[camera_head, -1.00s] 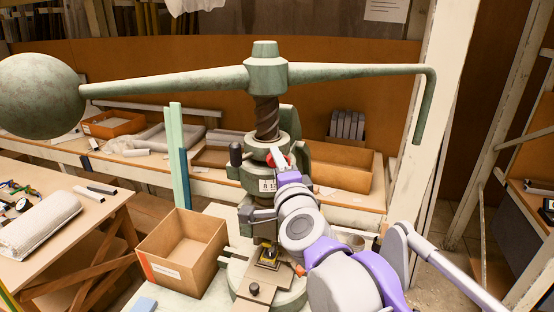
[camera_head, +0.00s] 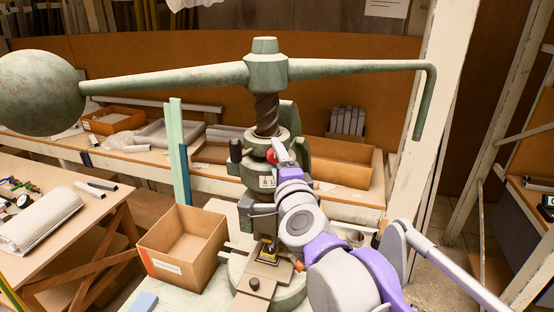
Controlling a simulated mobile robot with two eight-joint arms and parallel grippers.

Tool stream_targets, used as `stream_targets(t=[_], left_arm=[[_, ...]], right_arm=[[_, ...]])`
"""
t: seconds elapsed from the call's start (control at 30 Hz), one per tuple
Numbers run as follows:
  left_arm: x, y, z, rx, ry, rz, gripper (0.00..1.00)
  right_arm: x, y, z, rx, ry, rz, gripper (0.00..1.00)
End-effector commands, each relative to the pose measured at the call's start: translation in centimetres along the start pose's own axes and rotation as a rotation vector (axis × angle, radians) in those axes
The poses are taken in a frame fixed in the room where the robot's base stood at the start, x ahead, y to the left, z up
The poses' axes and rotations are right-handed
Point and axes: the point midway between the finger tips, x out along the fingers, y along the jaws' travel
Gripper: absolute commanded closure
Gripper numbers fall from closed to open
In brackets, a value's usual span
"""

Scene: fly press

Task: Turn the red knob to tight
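The red knob (camera_head: 271,156) is on the front of the green fly press (camera_head: 266,120), just below its screw, and only part of it shows. My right arm reaches up from the lower right, and my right gripper (camera_head: 281,152) is at the knob. Its white fingertip overlaps the knob's right side. The other finger is hidden, so I cannot tell whether the gripper is open or shut on the knob. My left gripper is not in view.
The press's long arm with a heavy ball (camera_head: 40,92) spans the view above. An open cardboard box (camera_head: 182,250) stands left of the press. A wooden table (camera_head: 75,235) is at the far left. A white post (camera_head: 425,130) rises at the right.

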Motion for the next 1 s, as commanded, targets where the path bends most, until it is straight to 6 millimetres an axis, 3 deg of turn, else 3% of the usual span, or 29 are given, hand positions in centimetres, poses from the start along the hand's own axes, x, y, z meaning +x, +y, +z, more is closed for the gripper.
stream_targets(t=[0.33, 0.8, 1.0], left_arm=[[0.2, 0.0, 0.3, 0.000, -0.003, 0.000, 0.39], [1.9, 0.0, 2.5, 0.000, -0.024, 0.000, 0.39], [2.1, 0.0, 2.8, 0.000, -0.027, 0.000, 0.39]], right_arm=[[-1.0, 0.1, 0.0, 0.000, -0.001, 0.001, 0.33], [-9.2, 0.2, 0.1, 0.001, -0.002, 0.002, 0.33], [-10.7, 0.1, 0.0, 0.000, 0.000, 0.000, 0.33]])
